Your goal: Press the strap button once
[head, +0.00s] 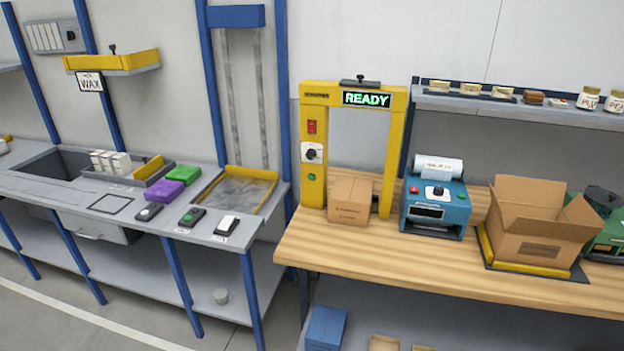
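A yellow arch-shaped machine (391,160) stands at the left end of the wooden bench. Its display (366,99) reads READY in green. On its left post are a red switch (311,127), a black-and-white knob (312,153) and a small green button (311,177). I cannot read any label saying which one is the strap button. A closed brown carton (350,202) sits in the arch opening. Neither of my grippers is in the head view.
Right of the arch stand a blue label machine (434,208) and an open carton (540,225) on the wooden bench (400,262). A shelf (520,107) with small goods hangs above. The grey bench (110,225) at left holds purple and green blocks. The wooden bench's front strip is clear.

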